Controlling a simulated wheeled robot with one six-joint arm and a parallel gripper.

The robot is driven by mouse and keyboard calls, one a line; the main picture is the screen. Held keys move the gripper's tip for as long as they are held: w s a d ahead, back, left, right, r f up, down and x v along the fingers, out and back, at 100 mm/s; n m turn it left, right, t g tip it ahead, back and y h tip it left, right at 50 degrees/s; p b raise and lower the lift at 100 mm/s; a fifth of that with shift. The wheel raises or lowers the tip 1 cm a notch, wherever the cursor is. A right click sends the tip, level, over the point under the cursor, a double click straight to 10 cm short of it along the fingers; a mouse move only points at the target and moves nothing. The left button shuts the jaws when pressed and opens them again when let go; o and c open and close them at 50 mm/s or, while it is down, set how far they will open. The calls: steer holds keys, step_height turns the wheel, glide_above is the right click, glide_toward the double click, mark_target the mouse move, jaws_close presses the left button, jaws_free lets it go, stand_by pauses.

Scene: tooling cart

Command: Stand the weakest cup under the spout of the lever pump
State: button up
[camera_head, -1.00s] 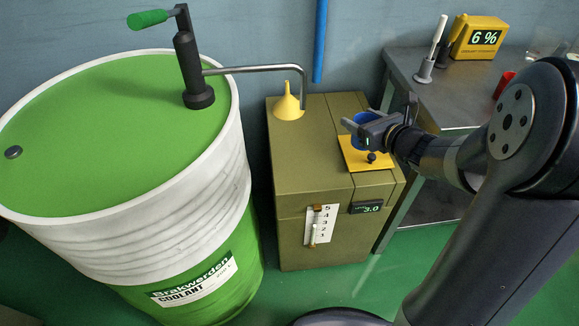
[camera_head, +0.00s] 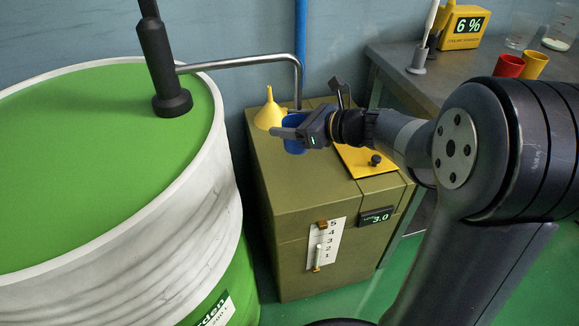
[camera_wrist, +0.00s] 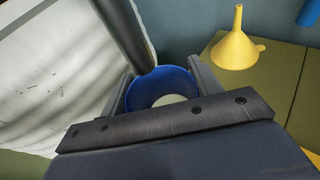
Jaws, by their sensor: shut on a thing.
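My gripper (camera_head: 290,133) is shut on a blue cup (camera_head: 294,146), held upright over the olive tank beside the yellow funnel. In the wrist view the blue cup (camera_wrist: 165,80) sits between the two fingers, and a pale round patch shows inside it. The lever pump (camera_head: 160,65) stands on the green drum top. Its metal spout (camera_head: 240,63) reaches right and bends down just above the cup in the head view. In the wrist view the spout (camera_wrist: 126,35) ends close to the cup's far left rim; the exact gap is unclear.
The olive tank (camera_head: 285,195) carries a yellow funnel (camera_head: 269,112), a yellow plate (camera_head: 355,160) and a display reading 3.0. A red cup (camera_head: 508,66) and a yellow cup (camera_head: 535,65) stand on the grey bench (camera_head: 400,62) near a "6 %" meter (camera_head: 466,27). The drum (camera_head: 150,170) fills the left.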

step_height(320, 180, down, 9)
steer(key=b, duration=0.4)
steer(key=shift+f, duration=0.2)
steer(key=o, duration=1)
steer(key=shift+r, duration=0.1)
steer(key=shift+r, duration=0.2)
steer(key=p+v, duration=0.4)
steer(key=v, duration=0.6)
steer(key=shift+s+d+r, duration=0.1)
steer(key=shift+s+d, duration=0.05)
steer(key=shift+d, duration=0.2)
steer(key=shift+s+d+r, duration=0.1)
steer(key=shift+s+d, duration=0.25)
steer(key=shift+d, duration=0.15)
